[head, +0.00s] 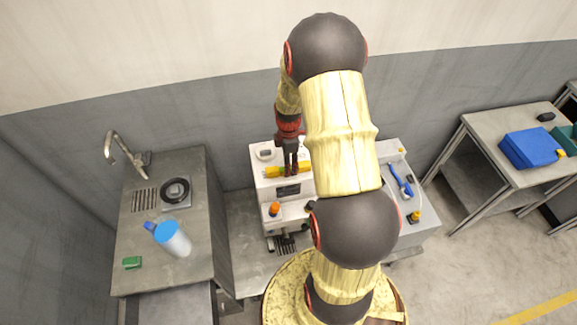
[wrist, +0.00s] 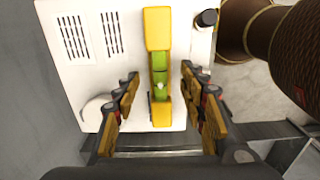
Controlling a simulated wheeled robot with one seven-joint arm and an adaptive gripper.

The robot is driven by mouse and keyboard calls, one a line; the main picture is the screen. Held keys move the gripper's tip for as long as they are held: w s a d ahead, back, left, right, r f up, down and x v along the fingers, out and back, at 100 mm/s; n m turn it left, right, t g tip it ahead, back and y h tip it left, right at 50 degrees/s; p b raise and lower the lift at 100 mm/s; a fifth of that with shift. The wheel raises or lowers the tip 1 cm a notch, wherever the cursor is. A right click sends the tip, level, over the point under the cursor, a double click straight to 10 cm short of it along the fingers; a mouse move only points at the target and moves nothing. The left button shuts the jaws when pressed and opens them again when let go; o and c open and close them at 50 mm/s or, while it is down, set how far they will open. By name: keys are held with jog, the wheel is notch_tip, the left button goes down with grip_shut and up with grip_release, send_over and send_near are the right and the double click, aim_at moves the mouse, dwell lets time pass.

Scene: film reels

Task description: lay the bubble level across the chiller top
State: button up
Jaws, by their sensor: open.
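The yellow bubble level (head: 284,171) lies on the white top of the chiller (head: 264,186) in the head view. In the wrist view the level (wrist: 158,28) runs lengthwise up the picture, with a green vial section in its middle, and lies on the white chiller top (wrist: 121,72). My gripper (head: 291,173) is over the level in the head view. In the wrist view my gripper (wrist: 161,88) is open, with one finger on each side of the level and visible gaps between. My arm hides the right part of the chiller top in the head view.
Right of my arm, a white surface (head: 425,222) holds blue-handled pliers (head: 399,180). A blue bin (head: 528,149) sits on a table at far right.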

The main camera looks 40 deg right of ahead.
jog(key=a+r+m+t, duration=0.1)
jog(key=a+r, duration=0.3)
jog(key=r, duration=0.6)
jog(key=a+r+m, duration=0.1)
jog(key=a+r, duration=0.2)
jog(key=r, duration=0.7)
jog(key=s+a+r+m+t, duration=0.2)
jog(key=s+a+r+m, duration=0.2)
jog(key=s+a+r, duration=0.3)
jog(key=s+a+r+m+t, duration=0.2)
jog(key=s+a+r+m, duration=0.3)
jog(key=a, duration=0.8)
notch_tip(320, 180, up, 3)
jog(key=shift+s+f+m+t+p, duration=0.1)
jog(key=shift+s+m+t+p, duration=0.25)
jog(key=shift+s, duration=0.9)
notch_tip(320, 180, down, 9)
jog(key=b, duration=0.8)
jog(key=shift+b, duration=0.35)
